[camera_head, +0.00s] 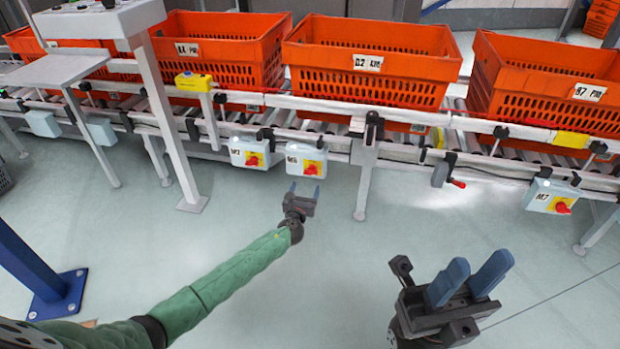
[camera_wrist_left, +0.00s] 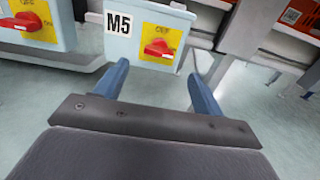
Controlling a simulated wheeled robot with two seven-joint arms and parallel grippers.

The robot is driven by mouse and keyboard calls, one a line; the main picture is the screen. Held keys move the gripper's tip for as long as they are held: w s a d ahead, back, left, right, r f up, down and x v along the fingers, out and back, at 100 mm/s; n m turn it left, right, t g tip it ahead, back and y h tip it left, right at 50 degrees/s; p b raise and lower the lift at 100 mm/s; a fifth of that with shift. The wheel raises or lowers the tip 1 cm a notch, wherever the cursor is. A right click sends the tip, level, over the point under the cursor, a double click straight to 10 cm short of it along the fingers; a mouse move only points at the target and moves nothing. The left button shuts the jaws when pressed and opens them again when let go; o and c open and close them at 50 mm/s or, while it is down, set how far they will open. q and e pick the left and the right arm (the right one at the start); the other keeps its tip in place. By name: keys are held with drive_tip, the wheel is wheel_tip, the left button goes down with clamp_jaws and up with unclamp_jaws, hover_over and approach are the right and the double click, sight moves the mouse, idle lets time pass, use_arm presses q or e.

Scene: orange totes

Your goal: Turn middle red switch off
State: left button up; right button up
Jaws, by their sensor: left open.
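The middle red switch (camera_head: 311,168) is a red knob on a yellow plate, on a pale box (camera_head: 293,158) under the conveyor rail. In the left wrist view the knob (camera_wrist_left: 158,47) sits on the box marked M5 (camera_wrist_left: 147,20), its bar lying roughly crosswise. My left gripper (camera_head: 305,187) is open and empty, just in front of and slightly below this box. In the left wrist view its two blue fingers (camera_wrist_left: 160,85) stand apart, with the knob seen between them and not touched. My right gripper (camera_head: 478,266) is open and empty at the lower right, far from the switch.
A similar switch box (camera_head: 240,150) hangs close left of the middle one, another (camera_head: 540,195) far right. A rail leg (camera_head: 365,180) stands right of the middle box. Orange totes (camera_head: 360,85) stand on the conveyor above. The floor in front is clear.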

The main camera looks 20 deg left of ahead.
sight(310, 174)
use_arm(q)
drive_tip(key=shift+w+a+b, duration=0.2)
drive_tip(key=shift+w+b, duration=0.3)
drive_tip(key=shift+w, duration=1.35)
drive_tip(key=shift+w+a+b, duration=0.15)
drive_tip(key=shift+w+b, duration=0.35)
drive_tip(key=shift+w, duration=1.35)
drive_tip(key=c, duration=1)
